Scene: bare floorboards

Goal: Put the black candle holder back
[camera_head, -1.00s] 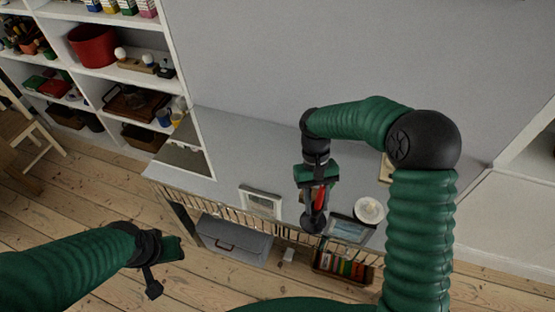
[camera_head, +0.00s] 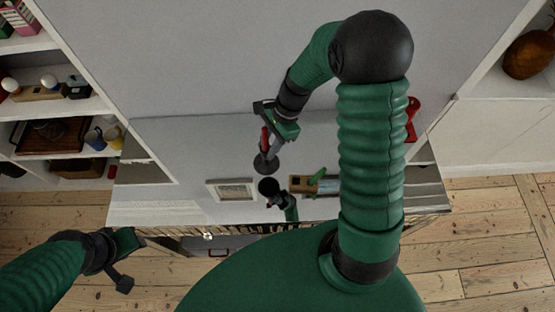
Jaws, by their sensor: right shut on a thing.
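The black candle holder (camera_head: 267,164) has a dark round base, and something red shows beside its stem. My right gripper (camera_head: 275,136) is shut on its upper part. The holder is upright or slightly tilted, over the pale grey top of a long low cabinet (camera_head: 190,205). I cannot tell whether its base touches that top. My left gripper (camera_head: 124,262) is at the lower left, in front of the cabinet and away from the holder. Its jaw gap is not clear.
A framed picture (camera_head: 232,190) lies left of a dark round thing (camera_head: 268,187) close to the holder. A small wooden box (camera_head: 303,184) is to the right, and a red object (camera_head: 412,118) is partly behind my arm. White shelves (camera_head: 60,107) stand at left.

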